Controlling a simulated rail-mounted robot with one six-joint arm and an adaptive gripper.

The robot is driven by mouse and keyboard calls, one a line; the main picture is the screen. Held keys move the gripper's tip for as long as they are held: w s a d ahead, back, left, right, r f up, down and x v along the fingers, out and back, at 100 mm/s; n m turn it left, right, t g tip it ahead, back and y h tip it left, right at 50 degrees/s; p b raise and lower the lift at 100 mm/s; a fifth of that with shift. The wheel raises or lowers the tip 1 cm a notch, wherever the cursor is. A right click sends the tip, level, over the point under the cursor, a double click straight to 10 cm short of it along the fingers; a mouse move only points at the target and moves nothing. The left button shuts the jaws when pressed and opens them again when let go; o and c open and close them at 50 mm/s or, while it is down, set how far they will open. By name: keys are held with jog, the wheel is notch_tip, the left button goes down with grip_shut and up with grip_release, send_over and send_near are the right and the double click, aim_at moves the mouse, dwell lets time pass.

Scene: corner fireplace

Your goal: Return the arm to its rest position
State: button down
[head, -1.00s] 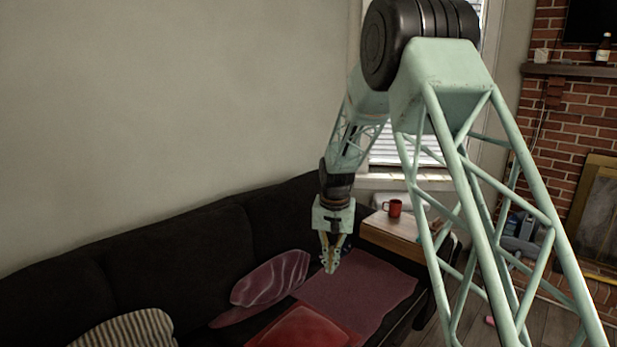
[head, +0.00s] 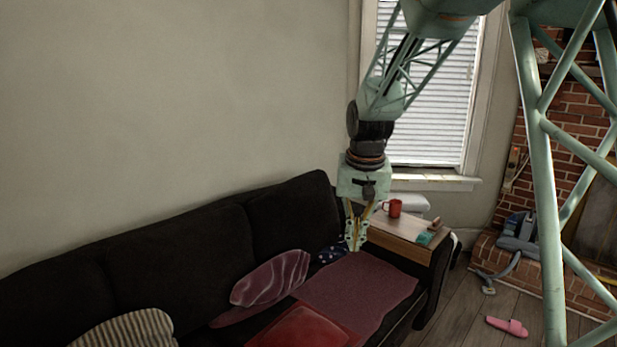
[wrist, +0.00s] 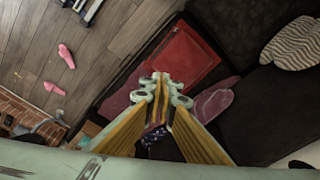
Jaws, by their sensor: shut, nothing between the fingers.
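My gripper (head: 354,240) hangs pointing down above the far right end of the dark sofa (head: 210,250) in the head view. Its fingers are together with nothing between them. In the wrist view the closed gripper (wrist: 160,82) shows in the middle, above the sofa and the red cushion (wrist: 178,68). My arm comes down from the upper right, in front of the window.
A side table (head: 400,232) beside the sofa holds a red mug (head: 393,208), close to the right of my gripper. A pink slipper (head: 508,327) lies on the wooden floor. A brick fireplace (head: 560,140) stands at the right, partly behind my arm.

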jog(key=s+d+r, duration=0.4)
jog(key=s+r, duration=0.5)
jog(key=s, duration=0.3)
jog(key=s+d+r+t, duration=0.1)
jog(key=s+d+r, duration=0.1)
jog(key=s, duration=1.5)
jog(key=s+d+r+n+t, duration=0.1)
jog(key=s+d+r, duration=0.1)
jog(key=s, duration=1.6)
jog(key=shift+d+n, duration=0.3)
jog(key=shift+d, duration=0.05)
